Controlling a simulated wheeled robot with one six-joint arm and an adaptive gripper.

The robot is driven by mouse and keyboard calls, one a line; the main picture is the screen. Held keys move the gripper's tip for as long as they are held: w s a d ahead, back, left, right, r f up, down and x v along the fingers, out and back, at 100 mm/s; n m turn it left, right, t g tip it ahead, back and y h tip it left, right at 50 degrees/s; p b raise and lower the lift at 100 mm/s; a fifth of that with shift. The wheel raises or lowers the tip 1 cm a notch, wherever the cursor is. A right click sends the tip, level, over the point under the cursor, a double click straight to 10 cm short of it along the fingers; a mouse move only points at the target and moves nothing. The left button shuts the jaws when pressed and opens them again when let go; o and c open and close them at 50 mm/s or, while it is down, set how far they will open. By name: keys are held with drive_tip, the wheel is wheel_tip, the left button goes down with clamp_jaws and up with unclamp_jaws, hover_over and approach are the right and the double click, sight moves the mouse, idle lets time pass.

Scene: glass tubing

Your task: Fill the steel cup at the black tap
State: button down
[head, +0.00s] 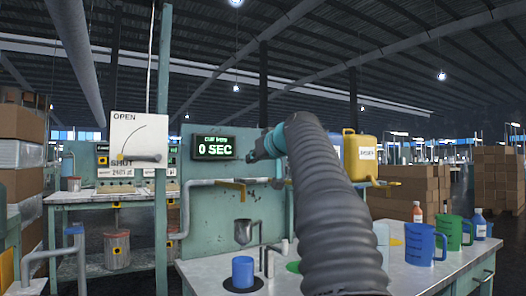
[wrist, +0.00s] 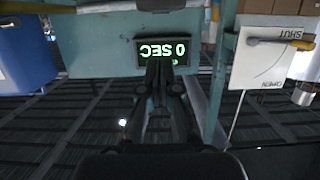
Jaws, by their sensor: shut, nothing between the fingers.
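My gripper (head: 256,152) is raised in front of the upright green panel, beside the lit display (head: 213,147) that reads 0 SEC. In the wrist view the gripper (wrist: 165,62) is shut and empty, its fingers overlapping the upside-down display (wrist: 163,52). A blue cup (head: 242,272) stands upright on a dark round pad on the bench. A grey metal funnel-shaped piece (head: 243,231) hangs behind and above it. I cannot make out a steel cup or a black tap for certain; my arm hides part of the bench.
A white OPEN/SHUT board (head: 139,138) has its lever (head: 147,157) at SHUT. A yellow tank (head: 360,157) is at the right. A blue jug (head: 421,244), a green jug (head: 452,232) and bottles stand on the bench's right. Grey pipes cross the panel.

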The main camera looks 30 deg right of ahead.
sight(244, 180)
drive_tip(key=shift+w+f+b, duration=0.15)
drive_tip(key=shift+f+b, duration=0.85)
drive_tip(key=shift+f, duration=1.05)
